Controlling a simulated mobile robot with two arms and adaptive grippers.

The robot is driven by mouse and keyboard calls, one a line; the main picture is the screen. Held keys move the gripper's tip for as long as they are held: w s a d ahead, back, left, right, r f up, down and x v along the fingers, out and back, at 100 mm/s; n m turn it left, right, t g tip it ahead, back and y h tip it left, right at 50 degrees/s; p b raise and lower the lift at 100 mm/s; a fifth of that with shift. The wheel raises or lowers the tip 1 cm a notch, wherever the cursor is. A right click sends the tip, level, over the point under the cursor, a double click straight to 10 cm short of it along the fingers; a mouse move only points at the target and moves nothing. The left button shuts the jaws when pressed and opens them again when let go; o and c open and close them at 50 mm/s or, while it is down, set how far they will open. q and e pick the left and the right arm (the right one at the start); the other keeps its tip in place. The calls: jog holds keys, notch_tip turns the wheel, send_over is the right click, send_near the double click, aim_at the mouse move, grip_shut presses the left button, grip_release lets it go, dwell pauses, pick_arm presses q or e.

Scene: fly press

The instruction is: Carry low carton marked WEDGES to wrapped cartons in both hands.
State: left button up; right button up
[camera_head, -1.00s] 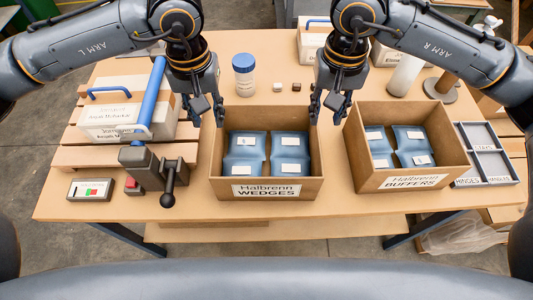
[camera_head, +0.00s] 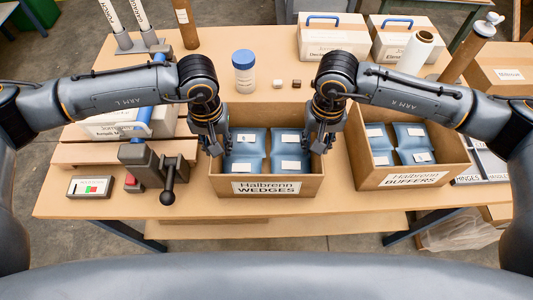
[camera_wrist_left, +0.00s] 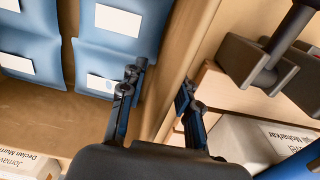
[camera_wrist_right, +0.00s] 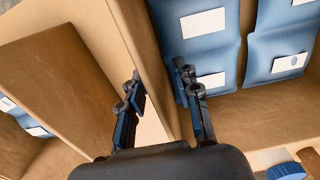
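The low open carton marked WEDGES (camera_head: 214,187) stands on the table with blue packs with white labels (camera_head: 246,150) in it. My left gripper (camera_head: 217,148) is at its left wall. In the left wrist view my left gripper's fingers (camera_wrist_left: 157,100) are apart, on either side of the carton wall (camera_wrist_left: 177,60). My right gripper (camera_head: 318,145) is at the right wall. In the right wrist view its fingers (camera_wrist_right: 158,92) are apart, one on each side of the wall (camera_wrist_right: 139,35). I cannot make out wrapped cartons for certain.
The BUFFERS carton (camera_head: 400,180) stands close on the right. A lever press (camera_head: 150,172) and a button box (camera_head: 89,187) stand on the left. A blue-lidded tub (camera_head: 244,75) and small blocks (camera_head: 278,84) are behind. Clear plastic (camera_head: 458,236) shows below the table, right.

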pick_arm(q)
jog(key=shift+f, duration=0.25)
pick_arm(e)
jog(key=shift+f, duration=0.3)
pick_arm(q)
grip_shut()
pick_arm(e)
grip_shut()
jog(key=shift+r, duration=0.1)
